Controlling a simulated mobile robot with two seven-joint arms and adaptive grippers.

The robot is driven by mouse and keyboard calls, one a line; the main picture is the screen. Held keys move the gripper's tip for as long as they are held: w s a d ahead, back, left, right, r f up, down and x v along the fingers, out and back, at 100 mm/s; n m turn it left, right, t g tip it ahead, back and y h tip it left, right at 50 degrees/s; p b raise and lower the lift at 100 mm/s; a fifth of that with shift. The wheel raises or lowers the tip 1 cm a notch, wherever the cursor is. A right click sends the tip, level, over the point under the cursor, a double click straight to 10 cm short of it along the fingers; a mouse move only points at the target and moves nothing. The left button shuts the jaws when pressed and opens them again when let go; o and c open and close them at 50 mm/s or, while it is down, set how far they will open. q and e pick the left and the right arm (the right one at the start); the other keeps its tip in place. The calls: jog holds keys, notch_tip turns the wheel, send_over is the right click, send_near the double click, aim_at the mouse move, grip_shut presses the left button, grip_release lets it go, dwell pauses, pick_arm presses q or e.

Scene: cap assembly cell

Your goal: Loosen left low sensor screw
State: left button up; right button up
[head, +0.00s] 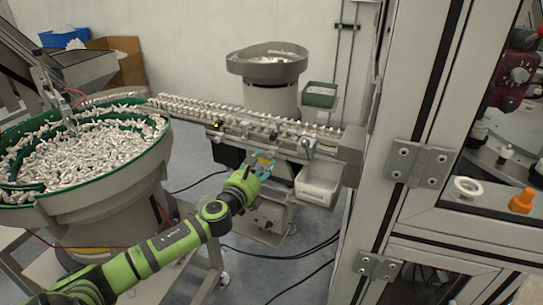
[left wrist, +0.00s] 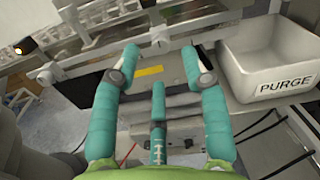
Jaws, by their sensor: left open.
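My left gripper (head: 262,163) is open and empty, in front of the linear conveyor track (head: 262,122), just below its rail. A light metal bracket (left wrist: 160,42) with a cross rod is just beyond the fingertips. I cannot tell which small fitting is the left low sensor screw. My right gripper is not in view.
A white bin marked PURGE (left wrist: 270,62) is close to the right of the fingers and shows under the track (head: 319,183). A bowl feeder (head: 85,165) full of white parts stands left. A machine frame (head: 410,130) bounds the right. Cables lie on the floor.

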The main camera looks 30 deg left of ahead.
aim_at(270, 156)
pick_arm(q)
jog(key=shift+w+a, duration=0.15)
jog(key=shift+w, duration=0.9)
jog(key=shift+w+a, duration=0.1)
jog(key=shift+w, duration=0.95)
jog(key=shift+c, duration=0.4)
jog(key=shift+f, duration=0.1)
grip_shut()
